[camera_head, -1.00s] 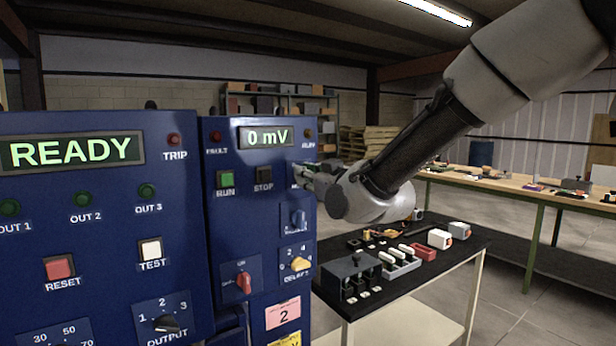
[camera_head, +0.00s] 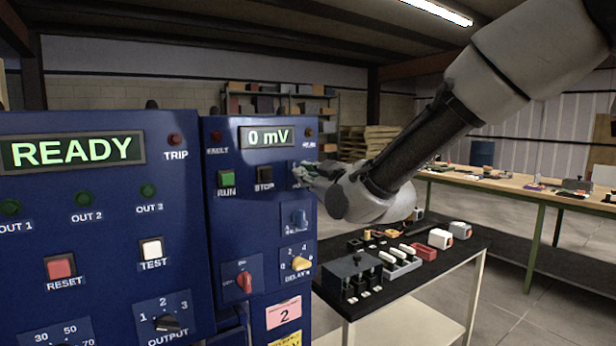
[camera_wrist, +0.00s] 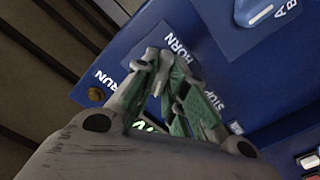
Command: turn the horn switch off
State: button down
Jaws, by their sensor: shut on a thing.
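The blue cabinet (camera_head: 262,200) on the right carries the horn switch. Its plate with the HORN label (camera_wrist: 172,46) shows in the wrist view, right at my fingertips. My gripper (camera_wrist: 158,62) is shut on the horn switch, with green-sided fingers reaching to the plate. In the head view my gripper (camera_head: 308,172) is at the right edge of the cabinet's front, right of the STOP button (camera_head: 264,176), and covers the switch.
The RUN button (camera_head: 226,180) is left of STOP. A black table (camera_head: 415,290) with small parts stands to the right.

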jog(key=c, duration=1.5)
grip_release()
jog(key=shift+o, duration=0.2)
jog(key=v, duration=1.2)
